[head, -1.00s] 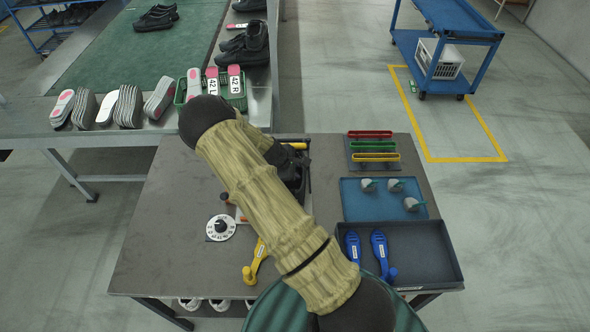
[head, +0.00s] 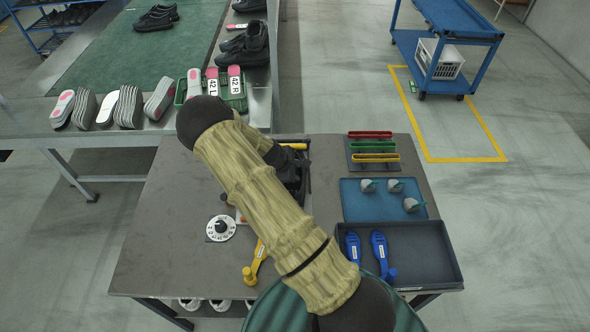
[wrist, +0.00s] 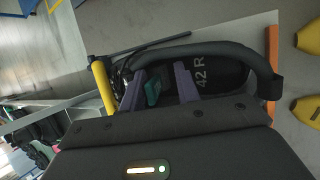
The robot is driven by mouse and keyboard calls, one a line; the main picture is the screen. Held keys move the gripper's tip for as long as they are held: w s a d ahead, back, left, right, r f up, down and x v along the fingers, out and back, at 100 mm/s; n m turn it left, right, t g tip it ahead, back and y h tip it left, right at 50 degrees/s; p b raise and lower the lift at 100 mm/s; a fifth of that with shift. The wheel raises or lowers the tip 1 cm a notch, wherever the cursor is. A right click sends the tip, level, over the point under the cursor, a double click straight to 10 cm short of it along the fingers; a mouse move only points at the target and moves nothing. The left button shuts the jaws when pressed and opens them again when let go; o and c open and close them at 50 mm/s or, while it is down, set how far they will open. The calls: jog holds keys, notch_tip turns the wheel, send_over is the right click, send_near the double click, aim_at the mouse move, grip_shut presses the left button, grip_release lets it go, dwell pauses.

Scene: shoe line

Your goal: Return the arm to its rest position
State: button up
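My arm (head: 262,200) reaches across the grey workbench (head: 165,250) in the head view and hides my gripper there. In the wrist view my gripper (wrist: 160,78) shows two purple fingers standing apart. A small teal piece (wrist: 152,93) shows between them, nearer the left finger, with a gap to the right one. Behind the fingers is a dark item marked 42 R (wrist: 201,72), inside a black curved bar (wrist: 225,50). I cannot tell whether the fingers touch anything.
A yellow-handled tool (head: 255,262) and a white numbered dial (head: 221,228) lie on the bench. At right are a dark tray (head: 428,250) with blue tools, a blue mat (head: 355,208) and coloured holders (head: 372,157). A conveyor table (head: 30,118) stands behind.

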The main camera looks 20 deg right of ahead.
jog(key=shift+s+a+r, duration=0.25)
jog(key=shift+s+a, duration=0.05)
jog(key=shift+s, duration=0.4)
jog(key=shift+r+p, duration=0.1)
jog(key=shift+p, duration=0.25)
jog(key=shift+r+p, duration=1)
jog(key=shift+r, duration=0.45)
notch_tip(320, 180, up, 7)
jog(key=p, duration=0.5)
dwell(0.5)
